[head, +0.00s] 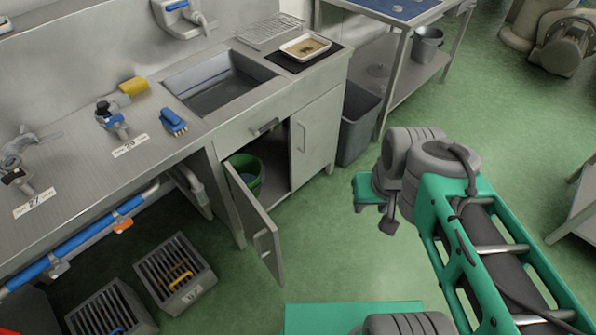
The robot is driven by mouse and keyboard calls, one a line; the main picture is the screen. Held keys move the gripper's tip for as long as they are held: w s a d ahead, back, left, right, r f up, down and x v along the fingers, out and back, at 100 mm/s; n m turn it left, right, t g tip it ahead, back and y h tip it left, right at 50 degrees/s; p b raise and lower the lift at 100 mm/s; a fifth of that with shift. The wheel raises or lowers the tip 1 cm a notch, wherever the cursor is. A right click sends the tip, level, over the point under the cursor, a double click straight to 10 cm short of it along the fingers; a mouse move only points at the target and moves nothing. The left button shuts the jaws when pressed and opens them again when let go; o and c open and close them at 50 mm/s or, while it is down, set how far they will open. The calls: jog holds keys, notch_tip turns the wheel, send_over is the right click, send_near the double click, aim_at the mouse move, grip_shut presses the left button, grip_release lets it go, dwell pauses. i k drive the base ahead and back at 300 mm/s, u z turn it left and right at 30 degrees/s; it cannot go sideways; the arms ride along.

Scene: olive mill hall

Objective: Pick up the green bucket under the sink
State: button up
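The green bucket (249,173) stands inside the cabinet under the sink (217,88). The left cabinet door (252,221) is swung open and hides part of the bucket's left and lower side. The bucket's contents and handle cannot be made out. My gripper (373,217) is in the air to the right of the cabinet, over the green floor and apart from the bucket. It points downward, its two fingers are spread, and nothing shows between them.
The right cabinet door (316,136) is shut. A grey bin (357,125) stands right of the cabinet, beside a steel table. Slatted crates (176,274) lie on the floor at lower left. Floor in front of the open door is clear.

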aim_at(248, 166)
jog(key=z, duration=1.2)
jog(key=i, duration=0.35)
jog(key=u, duration=0.65)
jog(key=i, duration=1.85)
jog(key=u, duration=3.1)
